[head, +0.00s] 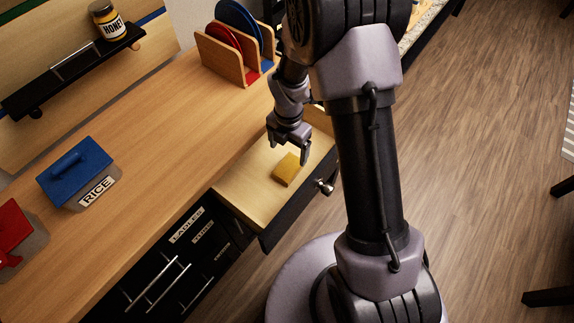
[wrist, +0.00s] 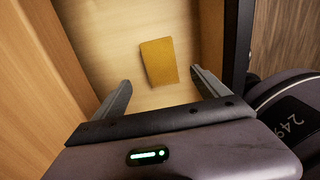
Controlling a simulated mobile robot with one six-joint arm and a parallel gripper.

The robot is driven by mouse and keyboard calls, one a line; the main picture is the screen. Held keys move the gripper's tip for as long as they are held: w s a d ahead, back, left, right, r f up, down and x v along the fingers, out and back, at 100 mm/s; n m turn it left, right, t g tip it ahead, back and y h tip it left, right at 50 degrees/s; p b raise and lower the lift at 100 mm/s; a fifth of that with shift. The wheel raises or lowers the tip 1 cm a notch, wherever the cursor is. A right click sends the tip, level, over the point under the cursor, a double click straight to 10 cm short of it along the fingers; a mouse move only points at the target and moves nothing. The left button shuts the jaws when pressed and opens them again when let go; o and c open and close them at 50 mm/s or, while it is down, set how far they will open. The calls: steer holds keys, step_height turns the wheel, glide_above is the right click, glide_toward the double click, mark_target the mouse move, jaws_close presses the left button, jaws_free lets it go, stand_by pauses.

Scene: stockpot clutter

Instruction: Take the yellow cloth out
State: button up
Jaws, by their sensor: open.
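The yellow cloth (head: 286,169) is a small folded block lying on the floor of an open wooden drawer (head: 243,196). In the wrist view the cloth (wrist: 159,61) lies flat on the pale drawer bottom, slightly beyond and between my fingertips. My gripper (head: 291,147) is over the drawer, just above and beside the cloth. In the wrist view my gripper (wrist: 161,88) has its two fingers spread wide with nothing between them. No contact with the cloth shows.
The wooden counter (head: 150,150) carries a blue-lidded RICE box (head: 77,173), a red-lidded box (head: 16,235) and a plate rack (head: 222,59). A honey jar (head: 108,20) stands on a shelf. Drawer walls rise around the cloth.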

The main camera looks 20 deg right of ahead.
mark_target(289, 165)
steer(key=f+b, duration=0.2)
steer(key=f, duration=0.2)
steer(key=f+b, duration=0.2)
steer(key=f, duration=0.3)
steer(key=shift+d+f, duration=0.2)
steer(key=shift+f, duration=0.1)
steer(key=shift+r, duration=0.15)
steer(key=c, duration=1.5)
